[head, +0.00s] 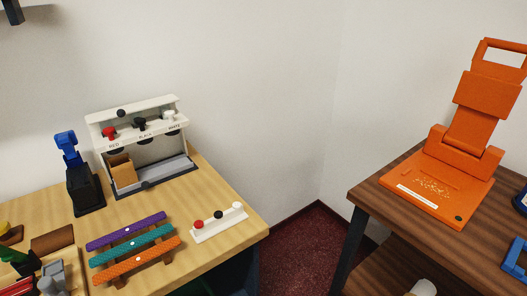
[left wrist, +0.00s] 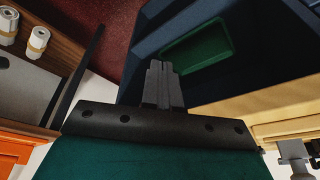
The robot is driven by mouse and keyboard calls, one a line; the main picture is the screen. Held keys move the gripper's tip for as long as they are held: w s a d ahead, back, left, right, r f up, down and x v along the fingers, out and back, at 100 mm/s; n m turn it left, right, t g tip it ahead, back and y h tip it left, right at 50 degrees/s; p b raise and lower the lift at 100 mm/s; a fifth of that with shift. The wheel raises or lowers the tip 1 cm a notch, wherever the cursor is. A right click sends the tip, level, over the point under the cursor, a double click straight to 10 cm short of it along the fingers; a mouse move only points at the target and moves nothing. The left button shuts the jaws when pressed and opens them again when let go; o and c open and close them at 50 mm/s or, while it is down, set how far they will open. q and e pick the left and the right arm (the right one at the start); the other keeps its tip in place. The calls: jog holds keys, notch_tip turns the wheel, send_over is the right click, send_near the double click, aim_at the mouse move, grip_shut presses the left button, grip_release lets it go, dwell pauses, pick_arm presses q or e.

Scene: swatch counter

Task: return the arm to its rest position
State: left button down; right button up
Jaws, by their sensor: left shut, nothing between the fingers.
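My left gripper (left wrist: 160,85) shows in the left wrist view, with its dark grey fingers together and nothing between them. Its tips lie in front of a dark blue cabinet (left wrist: 140,45) with a green recess or bin (left wrist: 197,47). I cannot tell the gap between the tips and the cabinet. The gripper does not show in the head view. My right gripper is in neither view.
A light wooden counter (head: 215,190) carries a white dispenser stand (head: 180,110), coloured swatch bars (head: 135,262) and a small knobbed strip (head: 218,222). A dark wooden table (head: 390,190) at right holds an orange folding device (head: 470,125). Red carpet (head: 290,255) lies between them.

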pick_arm(q)
jog(key=w+d+f+t+h, duration=0.1)
jog(key=w+d+f+t, duration=0.1)
jog(key=w+f+t, duration=0.5)
jog(key=shift+w+d+f+m+h, duration=0.3)
jog(key=shift+d+f+m, duration=0.1)
jog(key=shift+f, duration=0.45)
